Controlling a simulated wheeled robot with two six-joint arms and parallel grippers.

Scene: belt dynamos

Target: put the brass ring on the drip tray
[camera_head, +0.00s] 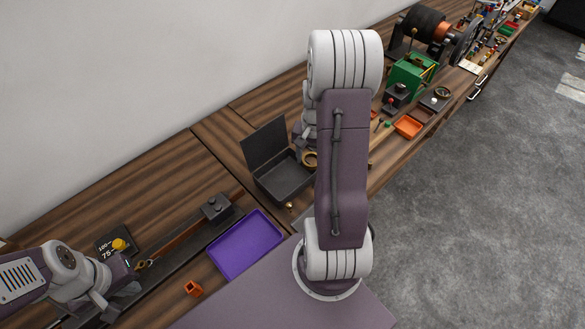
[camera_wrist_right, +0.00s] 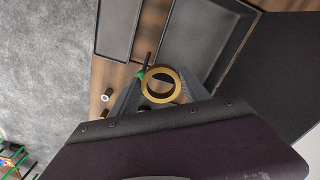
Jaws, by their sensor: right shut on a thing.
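The brass ring (camera_wrist_right: 147,86) is between the fingers of my right gripper (camera_wrist_right: 160,92) in the right wrist view, which is shut on it. In the head view the ring (camera_head: 310,154) shows at the right edge of an open dark box (camera_head: 283,182); my right arm hides most of that gripper. In the wrist view the box (camera_wrist_right: 222,38) is just beyond the ring. A shallow dark tray (camera_wrist_right: 118,30) lies to its left. A purple tray (camera_head: 245,243) lies on the bench in the head view. I cannot tell which is the drip tray. My left gripper (camera_head: 136,266) is at the lower left, its fingers unclear.
A dark rail with a block (camera_head: 216,207) runs beside the purple tray. An orange cube (camera_head: 193,288) and a yellow knob (camera_head: 118,244) are near my left gripper. An orange tray (camera_head: 408,127) and a green machine (camera_head: 411,75) stand further along the bench.

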